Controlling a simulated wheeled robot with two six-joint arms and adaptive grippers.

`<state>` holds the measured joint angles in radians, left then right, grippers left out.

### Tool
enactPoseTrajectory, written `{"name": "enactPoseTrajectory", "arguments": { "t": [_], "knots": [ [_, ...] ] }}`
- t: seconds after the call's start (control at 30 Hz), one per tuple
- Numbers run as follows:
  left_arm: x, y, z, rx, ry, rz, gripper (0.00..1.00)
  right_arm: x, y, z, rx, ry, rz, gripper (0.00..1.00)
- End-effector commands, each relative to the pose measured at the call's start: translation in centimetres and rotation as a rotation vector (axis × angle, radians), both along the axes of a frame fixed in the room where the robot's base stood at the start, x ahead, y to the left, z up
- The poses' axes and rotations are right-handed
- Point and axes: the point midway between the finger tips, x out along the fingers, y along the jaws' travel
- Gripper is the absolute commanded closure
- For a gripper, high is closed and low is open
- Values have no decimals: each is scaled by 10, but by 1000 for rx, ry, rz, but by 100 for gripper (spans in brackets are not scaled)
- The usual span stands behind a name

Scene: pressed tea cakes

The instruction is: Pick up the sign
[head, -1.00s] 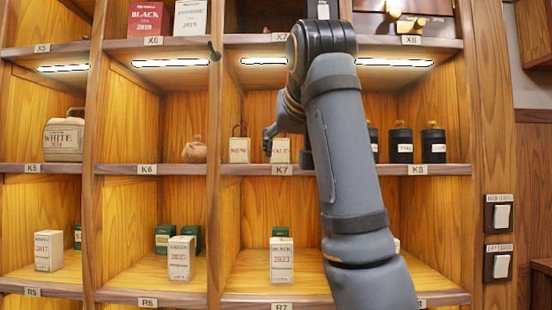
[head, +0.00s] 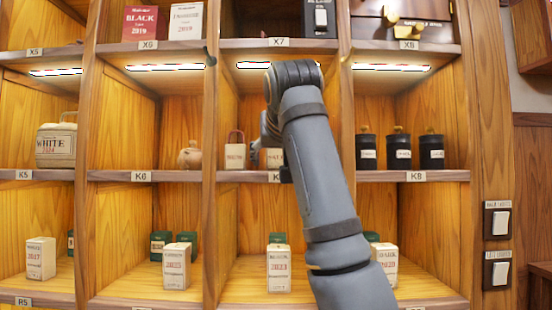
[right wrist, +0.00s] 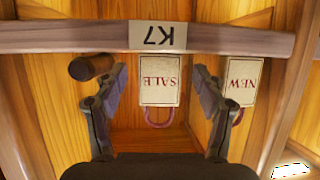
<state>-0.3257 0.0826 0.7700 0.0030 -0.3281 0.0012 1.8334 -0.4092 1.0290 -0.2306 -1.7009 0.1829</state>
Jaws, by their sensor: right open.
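Two small cream signs with loop handles stand on shelf K7. The NEW sign (head: 234,157) is on the left in the head view, and the SALE sign (head: 274,159) beside it is partly covered by my right arm. In the right wrist view, which is upside down, the SALE sign (right wrist: 160,82) shows between the fingers of my right gripper (right wrist: 159,80). The gripper is open, with a finger on each side of that sign, and contact cannot be told. The NEW sign (right wrist: 241,82) is outside the right finger there. My left gripper is not in view.
A dark brown cylinder (right wrist: 92,67) lies close to the left finger in the right wrist view. The shelf edge with the K7 label (right wrist: 157,37) runs across. Dark canisters (head: 399,150) stand on K8, and a round jar (head: 189,155) on K6.

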Motion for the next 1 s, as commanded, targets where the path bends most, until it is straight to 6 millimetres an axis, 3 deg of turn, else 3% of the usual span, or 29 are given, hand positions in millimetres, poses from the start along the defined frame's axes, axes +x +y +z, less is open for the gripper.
{"name": "enactPoseTrajectory", "arguments": {
  "t": [0.1,0.37,0.8,1.0],
  "knots": [
    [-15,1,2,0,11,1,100,13,1,-3,0,2,0,30],
    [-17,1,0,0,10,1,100,16,2,-6,0,-2,0,30],
    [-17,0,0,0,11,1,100,16,2,-6,0,-1,0,89],
    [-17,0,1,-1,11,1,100,16,1,-5,0,-2,0,90]
  ]
}}
